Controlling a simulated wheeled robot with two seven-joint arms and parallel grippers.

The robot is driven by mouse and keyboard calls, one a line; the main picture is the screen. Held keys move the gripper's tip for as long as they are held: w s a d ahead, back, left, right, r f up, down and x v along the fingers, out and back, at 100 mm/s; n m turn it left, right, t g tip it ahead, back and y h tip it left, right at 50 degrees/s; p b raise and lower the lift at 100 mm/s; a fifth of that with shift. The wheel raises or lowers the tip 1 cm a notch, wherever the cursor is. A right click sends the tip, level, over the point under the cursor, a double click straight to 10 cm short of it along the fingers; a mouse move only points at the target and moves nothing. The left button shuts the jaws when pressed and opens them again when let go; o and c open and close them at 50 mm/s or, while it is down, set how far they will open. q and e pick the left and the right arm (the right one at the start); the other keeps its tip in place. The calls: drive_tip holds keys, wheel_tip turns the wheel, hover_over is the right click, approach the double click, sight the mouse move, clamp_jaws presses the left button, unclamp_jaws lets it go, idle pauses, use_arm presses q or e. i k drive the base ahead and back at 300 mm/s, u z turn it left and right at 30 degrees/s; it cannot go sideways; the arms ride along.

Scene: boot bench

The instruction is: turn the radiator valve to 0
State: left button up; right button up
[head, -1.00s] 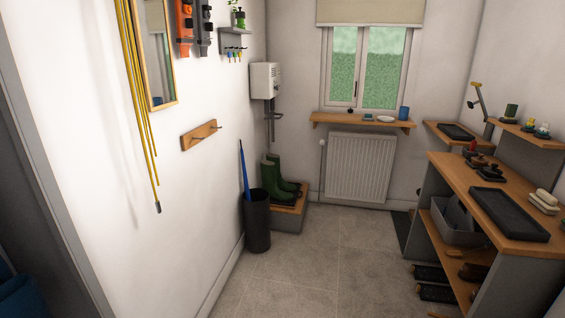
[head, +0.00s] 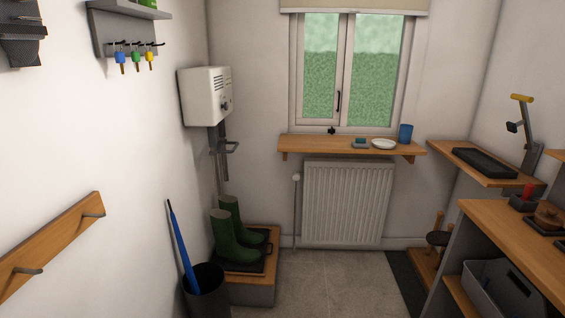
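The white ribbed radiator (head: 346,203) stands against the far wall, under the window shelf. Its valve (head: 296,178) is a small pale knob at the radiator's upper left, on top of a thin vertical pipe. The valve is too small here to read any number or mark on it. Neither of my grippers is in view.
Green boots (head: 234,232) stand on a tray on a wooden platform (head: 252,290), left of the radiator. A dark bin (head: 206,292) holds a blue umbrella (head: 182,247). A wooden bench (head: 520,240) lines the right side. Tiled floor (head: 335,282) between them is clear.

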sight(295, 175)
drive_tip(key=z, duration=0.15)
drive_tip(key=i, duration=1.15)
drive_tip(key=z, duration=1.1)
drive_tip(key=i, duration=1.7)
drive_tip(key=u, duration=0.45)
